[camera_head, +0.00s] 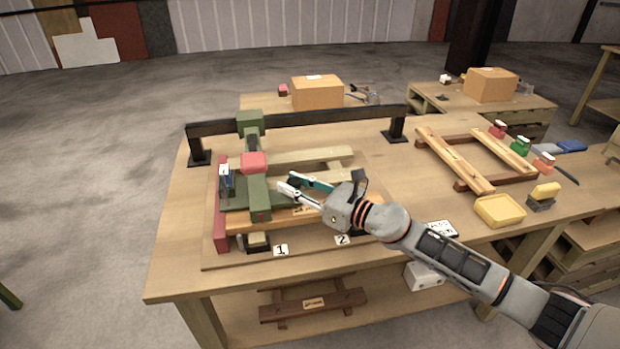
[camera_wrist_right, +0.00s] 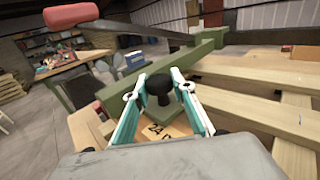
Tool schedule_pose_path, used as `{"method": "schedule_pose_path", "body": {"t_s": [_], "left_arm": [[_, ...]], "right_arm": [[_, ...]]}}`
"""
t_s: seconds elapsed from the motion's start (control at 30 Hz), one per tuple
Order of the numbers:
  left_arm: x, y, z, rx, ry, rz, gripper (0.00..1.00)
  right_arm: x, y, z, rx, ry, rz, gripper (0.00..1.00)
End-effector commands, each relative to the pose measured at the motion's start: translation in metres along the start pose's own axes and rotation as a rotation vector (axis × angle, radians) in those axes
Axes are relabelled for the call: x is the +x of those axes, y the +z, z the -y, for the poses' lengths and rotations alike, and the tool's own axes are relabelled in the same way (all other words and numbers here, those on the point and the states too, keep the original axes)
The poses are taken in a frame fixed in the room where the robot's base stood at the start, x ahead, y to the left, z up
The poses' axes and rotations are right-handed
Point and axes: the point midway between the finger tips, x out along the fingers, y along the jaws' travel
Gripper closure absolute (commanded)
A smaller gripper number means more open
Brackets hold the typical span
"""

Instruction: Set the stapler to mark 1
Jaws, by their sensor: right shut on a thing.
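The stapler (camera_head: 258,199) is a green machine with a red pad on top. It hangs from a black rail and stands at the left, above and close to the white mark 1 (camera_head: 280,249). White mark 2 (camera_head: 342,239) is to its right on the board's front edge. My right gripper (camera_head: 296,186) is just right of the stapler. In the right wrist view its teal-and-white fingers are shut on a black knob (camera_wrist_right: 159,86) above a green plate. The stapler's red pad (camera_wrist_right: 72,14) shows at upper left there. My left gripper is not in view.
The black rail (camera_head: 300,118) spans the back of the workbench (camera_head: 185,270). A wooden frame (camera_head: 455,160), a yellow tray (camera_head: 498,210) and small coloured blocks are at the right. A cardboard box (camera_head: 317,92) stands behind.

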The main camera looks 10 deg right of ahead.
Motion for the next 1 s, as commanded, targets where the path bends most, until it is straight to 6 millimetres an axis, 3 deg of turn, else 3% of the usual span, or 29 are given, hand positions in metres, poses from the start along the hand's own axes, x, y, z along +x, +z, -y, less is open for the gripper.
{"method": "schedule_pose_path", "body": {"t_s": [0.2,0.6,0.63,0.7,1.0], "left_arm": [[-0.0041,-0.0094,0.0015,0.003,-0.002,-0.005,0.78],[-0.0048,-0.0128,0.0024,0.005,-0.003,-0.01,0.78],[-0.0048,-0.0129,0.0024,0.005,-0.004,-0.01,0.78],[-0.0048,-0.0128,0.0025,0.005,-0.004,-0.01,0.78],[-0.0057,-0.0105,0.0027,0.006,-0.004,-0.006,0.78]], "right_arm": [[0.0109,0.0027,-0.0113,0.001,0.002,0.003,1.0],[0.0122,0.0012,-0.0128,0.001,0.002,0.003,1.0],[0.0122,0.0012,-0.0128,0.001,0.002,0.003,0.73],[0.0122,0.0011,-0.0126,0.001,0.002,0.003,0.58],[0.0115,0.0003,-0.0116,0.001,0.0,0.001,0.58]]}}
